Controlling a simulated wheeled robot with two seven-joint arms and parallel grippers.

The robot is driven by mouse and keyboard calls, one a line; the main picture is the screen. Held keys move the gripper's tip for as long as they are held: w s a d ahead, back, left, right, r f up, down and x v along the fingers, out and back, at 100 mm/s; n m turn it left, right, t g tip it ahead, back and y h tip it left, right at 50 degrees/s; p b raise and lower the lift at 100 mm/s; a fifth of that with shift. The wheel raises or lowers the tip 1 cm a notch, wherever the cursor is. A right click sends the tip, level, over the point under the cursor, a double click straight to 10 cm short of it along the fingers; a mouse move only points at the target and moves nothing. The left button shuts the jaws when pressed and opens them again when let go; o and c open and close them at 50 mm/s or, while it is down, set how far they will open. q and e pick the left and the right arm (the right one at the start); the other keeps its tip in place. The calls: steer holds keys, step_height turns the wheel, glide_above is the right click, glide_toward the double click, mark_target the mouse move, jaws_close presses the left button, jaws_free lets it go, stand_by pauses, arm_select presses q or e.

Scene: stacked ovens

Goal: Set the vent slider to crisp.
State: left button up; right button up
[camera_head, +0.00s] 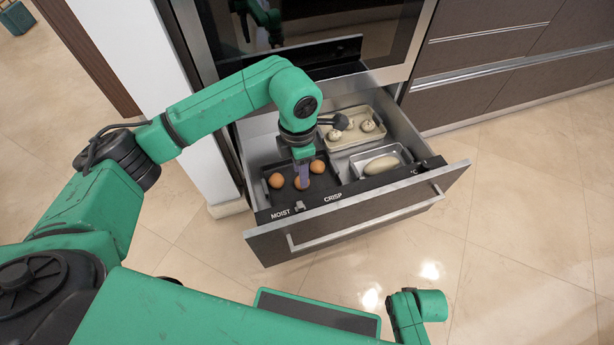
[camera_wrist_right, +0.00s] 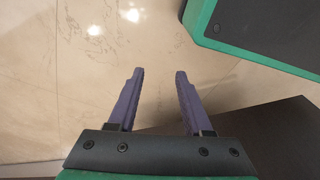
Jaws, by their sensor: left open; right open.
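The drawer (camera_head: 360,222) under the oven is pulled open. Its top front edge carries the labels MOIST and CRISP. The vent slider (camera_head: 300,206) is a small knob between the two labels, nearer to MOIST in the head view. My left gripper (camera_head: 303,182) reaches down over the drawer, just behind the slider, with its fingers over the dark tray with eggs. It is open, and I see no contact with the slider. My right gripper (camera_wrist_right: 153,95) is open and empty above the floor in the right wrist view.
In the drawer are brown eggs (camera_head: 276,180), a cream tray (camera_head: 342,141) with pale round items, and a metal tray (camera_head: 357,162) with a long pale item. The oven (camera_head: 375,70) stands behind. The tiled floor at right is clear.

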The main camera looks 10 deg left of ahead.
mark_target(300, 204)
arm_select(q)
steer(key=f, duration=0.4)
steer(key=s+f+b, duration=0.1)
steer(key=f, duration=0.3)
steer(key=f+b, duration=0.1)
steer(key=f, duration=0.4)
steer(key=shift+s+a, duration=0.1)
steer(key=shift+s, duration=0.15)
steer(key=shift+w+f, duration=0.1)
steer(key=shift+f, duration=0.3)
arm_select(e)
steer(key=r, duration=0.1)
steer(key=w+a+r, duration=0.1)
steer(key=r, duration=0.3)
steer(key=shift+w+a+r, duration=0.15)
steer(key=shift+w+a, duration=0.1)
arm_select(q)
steer(key=shift+c, duration=0.3)
jaws_close()
